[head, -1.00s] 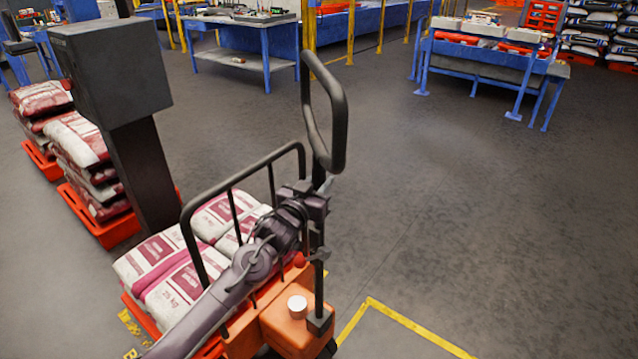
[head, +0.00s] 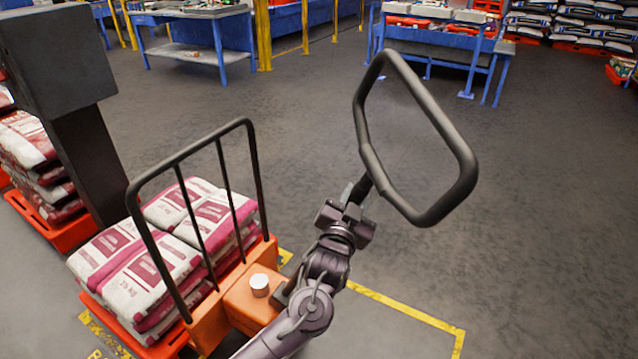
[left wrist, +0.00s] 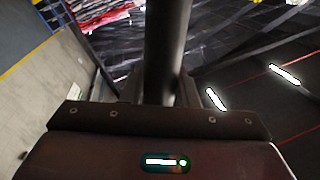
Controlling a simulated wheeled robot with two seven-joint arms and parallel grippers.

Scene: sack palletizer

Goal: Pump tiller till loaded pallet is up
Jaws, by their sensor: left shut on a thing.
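The tiller (head: 371,160) of the orange pallet truck (head: 250,297) has a black loop handle and leans over to the right in the head view. My left gripper (head: 352,197) is shut on the tiller shaft just below the loop. In the left wrist view the dark tiller shaft (left wrist: 167,50) runs up from between the fingers. The loaded pallet (head: 133,335) is red and bears stacked white and maroon sacks (head: 150,255) behind the truck's black guard rail. Its height above the floor is hard to tell. My right gripper is not in view.
A dark post with a box head (head: 58,62) stands left of the load. More sacks on red pallets (head: 62,233) lie behind it. Blue workbenches (head: 200,45) line the back. The floor right of the tiller is clear, with a yellow line (head: 405,306).

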